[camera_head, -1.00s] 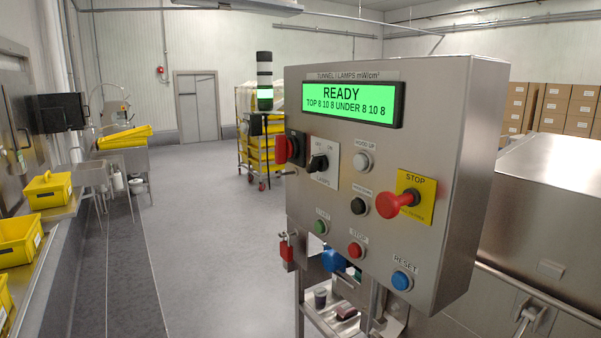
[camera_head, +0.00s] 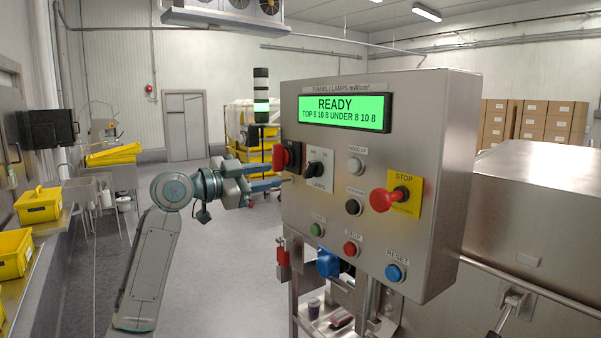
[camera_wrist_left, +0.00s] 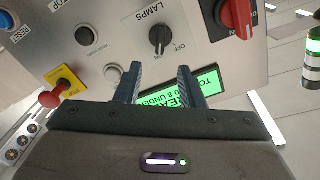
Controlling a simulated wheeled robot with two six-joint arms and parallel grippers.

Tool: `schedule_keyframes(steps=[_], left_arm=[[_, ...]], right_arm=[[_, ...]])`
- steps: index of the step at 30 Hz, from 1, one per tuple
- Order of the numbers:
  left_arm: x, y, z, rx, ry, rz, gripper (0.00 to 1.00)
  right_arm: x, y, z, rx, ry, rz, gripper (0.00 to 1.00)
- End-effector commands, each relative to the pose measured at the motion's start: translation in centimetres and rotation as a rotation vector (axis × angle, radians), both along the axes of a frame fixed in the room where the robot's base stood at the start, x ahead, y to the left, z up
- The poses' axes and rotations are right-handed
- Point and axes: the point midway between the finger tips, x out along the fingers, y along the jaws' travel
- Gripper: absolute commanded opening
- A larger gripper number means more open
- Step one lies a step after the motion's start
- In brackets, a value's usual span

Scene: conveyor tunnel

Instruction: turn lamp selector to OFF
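The lamp selector (camera_head: 315,169) is a black knob on a white plate marked LAMPS, at the upper left of the steel panel. In the left wrist view the knob (camera_wrist_left: 159,36) is upside down, above the fingertips, with the words OFF and ON beside it. My left gripper (camera_head: 272,181) is at the panel's left edge, left of the selector. In the left wrist view its two fingers (camera_wrist_left: 157,72) are apart with nothing between them. They do not touch the knob. My right gripper is not in view.
A red rotary switch (camera_head: 286,157) sits just left of the selector, close to my gripper. A red STOP mushroom button (camera_head: 381,200) sticks out at the right. Black (camera_head: 353,207) and white (camera_head: 355,165) buttons are near the selector. Open floor lies left of the panel.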

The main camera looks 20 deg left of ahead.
Motion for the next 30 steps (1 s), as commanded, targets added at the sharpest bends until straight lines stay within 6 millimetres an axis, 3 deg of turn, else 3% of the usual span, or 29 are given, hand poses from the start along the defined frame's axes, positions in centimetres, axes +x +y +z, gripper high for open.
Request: schedule_keyframes(steps=[15,28,30], left_arm=[[6.9,-5.3,0.2,-0.005,0.006,0.0,0.35],[7.9,-6.1,-0.1,-0.003,0.004,0.002,0.35],[7.9,-6.1,-0.1,-0.003,0.004,0.002,0.26]], right_arm=[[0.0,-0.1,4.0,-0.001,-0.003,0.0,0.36],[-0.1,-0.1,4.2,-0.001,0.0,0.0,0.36],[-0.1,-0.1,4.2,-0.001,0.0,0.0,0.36]])
